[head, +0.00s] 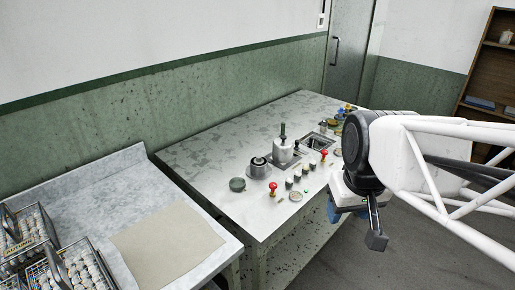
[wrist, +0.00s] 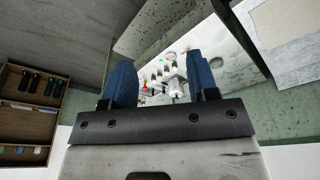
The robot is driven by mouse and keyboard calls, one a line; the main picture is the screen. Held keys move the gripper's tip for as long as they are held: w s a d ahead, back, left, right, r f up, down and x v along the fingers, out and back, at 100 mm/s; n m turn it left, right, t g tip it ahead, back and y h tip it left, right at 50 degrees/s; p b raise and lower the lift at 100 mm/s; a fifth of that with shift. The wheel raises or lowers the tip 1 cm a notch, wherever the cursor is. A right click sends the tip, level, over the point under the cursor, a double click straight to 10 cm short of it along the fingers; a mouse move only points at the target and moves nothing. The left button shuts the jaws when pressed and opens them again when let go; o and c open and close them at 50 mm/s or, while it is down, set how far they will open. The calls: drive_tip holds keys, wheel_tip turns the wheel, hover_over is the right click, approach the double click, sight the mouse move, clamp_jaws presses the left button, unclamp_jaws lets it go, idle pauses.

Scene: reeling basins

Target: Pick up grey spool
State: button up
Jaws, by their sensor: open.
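Several small spool-like pieces (head: 297,176) stand in a short row near the front edge of the steel table (head: 205,160) in the head view. They are too small to tell which one is the grey spool. In the wrist view, small pieces (wrist: 160,72) show far off between my fingers, too small to tell apart. My gripper (head: 354,222) hangs right of the table's front edge, over the floor side, apart from everything. In the wrist view its two blue fingers (wrist: 161,78) are spread wide with nothing between them.
A grey pot (head: 283,152) and a lidded grey cylinder (head: 258,168) stand behind the row. A second bench with wire baskets (head: 75,262) stands left. The table's back left is clear.

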drive_tip(key=w+a+r+n, duration=0.1)
drive_tip(key=w+n, duration=0.1)
drive_tip(key=w, duration=0.5)
drive_tip(key=w+a+r+n, duration=0.1)
drive_tip(key=w+a+n, duration=0.15)
drive_tip(key=w, duration=0.55)
drive_tip(key=n+g+y, duration=0.2)
drive_tip(key=n, duration=1)
hover_over(259, 156)
drive_tip(key=d, duration=0.1)
wheel_tip(259, 156, down, 17)
drive_tip(key=shift+s+d+f, duration=0.1)
drive_tip(key=shift+s, duration=0.15)
drive_tip(key=shift+a+f, duration=0.2)
drive_tip(key=shift+f, duration=1.1)
drive_tip(key=shift+w+a+f, duration=0.1)
drive_tip(key=shift+a+f, duration=0.1)
drive_tip(key=shift+f, duration=1.1)
drive_tip(key=shift+a+f, duration=0.15)
drive_tip(key=shift+f, duration=1.15)
